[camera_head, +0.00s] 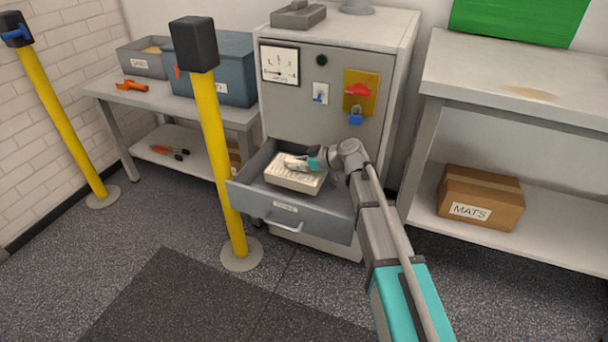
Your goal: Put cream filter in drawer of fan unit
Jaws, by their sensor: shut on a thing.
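The cream filter (294,180) is a boxy, ribbed block inside the open drawer (300,224) of the grey fan unit (398,40). The filter lies roughly level, within the drawer's walls. Whether it touches the drawer floor, I cannot tell. My gripper (298,164) reaches in from the right and is shut on the filter's upper side. My wrist hides the drawer's back right part. The drawer has a label and a handle on its front.
Yellow posts (216,150) stand in front and at left, one close to the drawer's left side. A left bench (98,88) holds bins. A right bench (520,86) has a MATS box (480,196) on its lower shelf. The floor in front is clear.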

